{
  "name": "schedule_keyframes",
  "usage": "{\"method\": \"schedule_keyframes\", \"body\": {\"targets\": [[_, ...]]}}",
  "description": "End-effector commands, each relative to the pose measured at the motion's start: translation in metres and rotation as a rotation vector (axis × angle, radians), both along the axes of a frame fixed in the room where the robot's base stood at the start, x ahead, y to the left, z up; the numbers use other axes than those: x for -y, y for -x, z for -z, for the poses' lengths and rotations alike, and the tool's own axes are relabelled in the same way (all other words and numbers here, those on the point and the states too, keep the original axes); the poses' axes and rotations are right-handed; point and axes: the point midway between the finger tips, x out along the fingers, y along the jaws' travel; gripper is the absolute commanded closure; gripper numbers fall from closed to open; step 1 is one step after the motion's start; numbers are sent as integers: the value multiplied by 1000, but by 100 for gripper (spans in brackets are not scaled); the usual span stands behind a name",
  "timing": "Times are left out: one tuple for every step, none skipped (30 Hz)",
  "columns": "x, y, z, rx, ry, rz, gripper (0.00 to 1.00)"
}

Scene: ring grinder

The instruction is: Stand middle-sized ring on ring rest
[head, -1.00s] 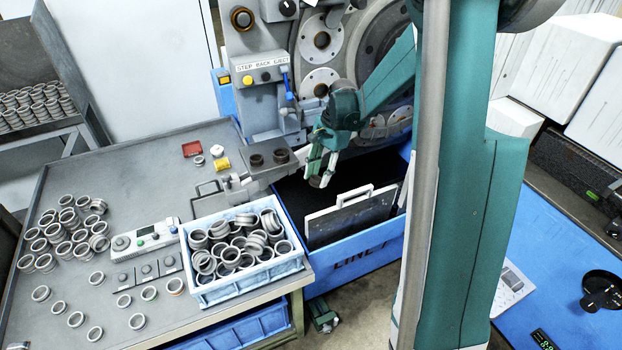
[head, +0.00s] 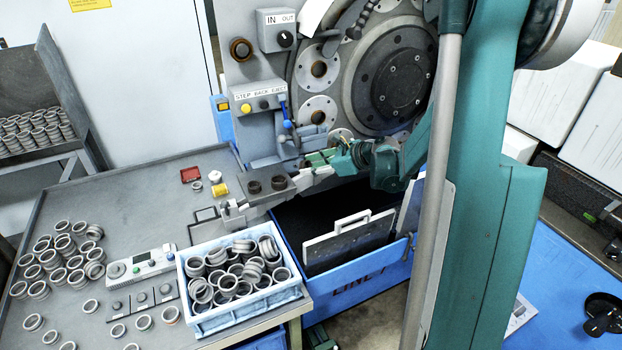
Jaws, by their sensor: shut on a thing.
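My gripper (head: 306,166) is at the machine front with its fingers pointing left, close beside the right end of a grey block (head: 266,195). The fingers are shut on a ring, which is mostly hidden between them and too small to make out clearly. Two dark round pieces, the left one (head: 254,187) and the right one (head: 279,183), show on top of the block. I cannot tell for certain which part is the ring rest. I cannot tell whether the held ring touches anything.
A light blue crate (head: 205,324) full of rings stands at the table's front right. Loose rings (head: 64,243) cover the table's left. A blue bin (head: 352,290) with an upright handled plate (head: 350,241) stands below my gripper. A lever (head: 288,124) hangs above.

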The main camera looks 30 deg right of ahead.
Motion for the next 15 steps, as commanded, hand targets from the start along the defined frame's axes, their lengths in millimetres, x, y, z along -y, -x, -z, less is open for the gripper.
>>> {"method": "schedule_keyframes", "body": {"targets": [[4, -2, -7, 25, -16, 46, 83], [6, -5, -11, 40, -25, 73, 83], [10, -7, -16, 61, -38, 110, 83], [13, -9, -20, 77, -46, 136, 83], [17, -11, -24, 91, -53, 164, 83], [21, -13, -29, 113, -64, 199, 83], [25, -15, -34, 129, -70, 224, 83], [29, -16, -38, 145, -75, 250, 83], [34, -17, -43, 166, -84, 284, 83], [38, -18, -47, 182, -88, 309, 83], [43, -19, -51, 198, -94, 335, 83], [49, -21, -57, 219, -99, 366, 83], [54, -21, -61, 235, -103, 390, 83], [59, -22, -65, 249, -107, 413, 83], [66, -22, -70, 269, -110, 442, 83]]}}
